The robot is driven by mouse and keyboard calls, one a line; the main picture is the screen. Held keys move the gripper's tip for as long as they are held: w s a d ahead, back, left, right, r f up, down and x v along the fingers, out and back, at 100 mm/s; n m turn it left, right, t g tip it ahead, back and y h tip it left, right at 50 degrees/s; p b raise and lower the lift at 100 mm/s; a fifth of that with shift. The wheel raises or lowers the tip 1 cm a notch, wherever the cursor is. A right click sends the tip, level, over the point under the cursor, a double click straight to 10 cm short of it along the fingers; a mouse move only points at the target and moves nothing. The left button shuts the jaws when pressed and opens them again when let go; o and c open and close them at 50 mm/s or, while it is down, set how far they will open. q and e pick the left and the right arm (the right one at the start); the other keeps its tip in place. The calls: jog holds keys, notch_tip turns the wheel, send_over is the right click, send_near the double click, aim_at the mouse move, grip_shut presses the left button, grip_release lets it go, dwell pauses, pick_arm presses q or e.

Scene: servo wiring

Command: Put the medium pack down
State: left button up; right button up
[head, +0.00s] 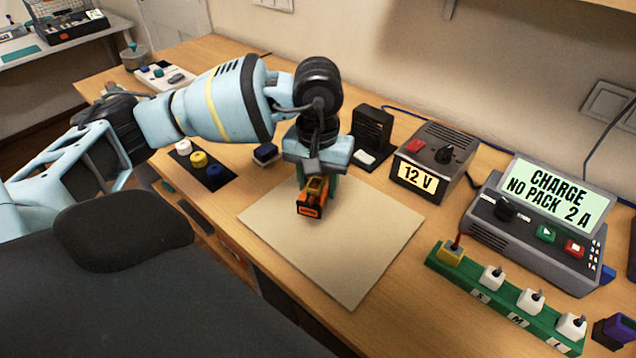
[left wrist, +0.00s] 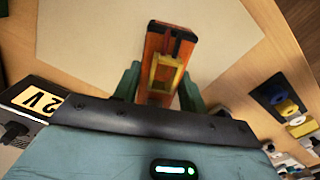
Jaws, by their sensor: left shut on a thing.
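The medium pack seems to be the orange and black block with a yellow connector (head: 309,210), over the beige mat (head: 345,275) in the head view. My left gripper (head: 317,188) points down and is shut on this pack. In the left wrist view the pack (left wrist: 165,50) stands between the green fingers of my left gripper (left wrist: 160,88). I cannot tell whether the pack's underside touches the mat. My right gripper is not in view.
The charger (head: 540,235) reads "CHARGE NO PACK 2 A". A 12 V supply (head: 437,158) and a black stand (head: 372,130) are behind the mat. A green strip (head: 505,305) with several plugs and a purple pack (head: 614,330) are at right. The mat's front is clear.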

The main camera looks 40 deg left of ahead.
aim_at(319, 185)
pick_arm(q)
jog(key=shift+w+a, duration=0.35)
jog(key=shift+w, duration=0.25)
jog(key=shift+w+a, duration=0.35)
jog(key=shift+w, duration=0.2)
jog(key=shift+w+a+f, duration=0.1)
jog(key=shift+f, duration=1.75)
jog(key=shift+f, duration=0.15)
jog(key=o, duration=1.3)
jog(key=shift+c, duration=0.2)
notch_tip(319, 185, up, 12)
jog(key=shift+r, duration=0.15)
